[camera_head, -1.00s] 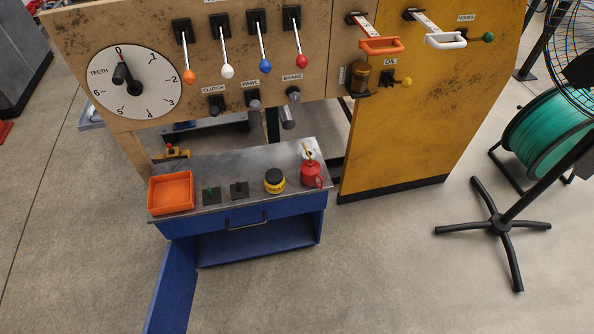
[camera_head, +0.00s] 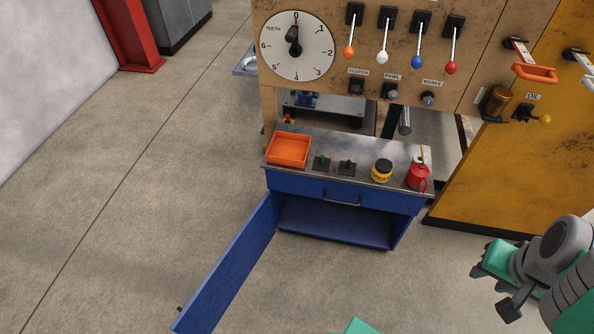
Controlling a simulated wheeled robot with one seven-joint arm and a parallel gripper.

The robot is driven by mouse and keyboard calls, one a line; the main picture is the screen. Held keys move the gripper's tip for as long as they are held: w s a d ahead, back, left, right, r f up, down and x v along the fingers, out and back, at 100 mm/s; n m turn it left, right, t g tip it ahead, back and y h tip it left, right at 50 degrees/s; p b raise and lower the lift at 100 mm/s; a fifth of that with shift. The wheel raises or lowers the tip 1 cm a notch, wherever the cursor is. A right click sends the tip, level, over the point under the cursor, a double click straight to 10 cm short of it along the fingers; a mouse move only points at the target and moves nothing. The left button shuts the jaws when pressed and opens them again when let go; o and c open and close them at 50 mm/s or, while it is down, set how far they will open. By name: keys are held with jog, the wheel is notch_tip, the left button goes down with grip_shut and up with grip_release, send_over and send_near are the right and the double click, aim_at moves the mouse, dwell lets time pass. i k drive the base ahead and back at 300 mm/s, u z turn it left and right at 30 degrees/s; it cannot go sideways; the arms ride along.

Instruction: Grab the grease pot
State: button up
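The yellow pot with a black lid (camera_head: 382,171), which looks like the grease pot, stands upright on the metal bench top (camera_head: 330,147). It is right of two small black switch blocks and left of a red can. My arm reaches in from the lower right. Its end, with my gripper (camera_head: 492,287), is in front of the yellow machine panel, well to the right of the pot and apart from it. Nothing is seen held.
An orange tray (camera_head: 289,148) and a red can (camera_head: 418,176) stand on the bench. The blue cabinet door (camera_head: 228,268) hangs open to the front left. Levers (camera_head: 383,45) and knobs sit on the panel above. The floor (camera_head: 120,215) at left is clear.

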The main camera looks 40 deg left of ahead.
aim_at(381, 173)
jog(key=u, duration=2.25)
jog(key=i, duration=1)
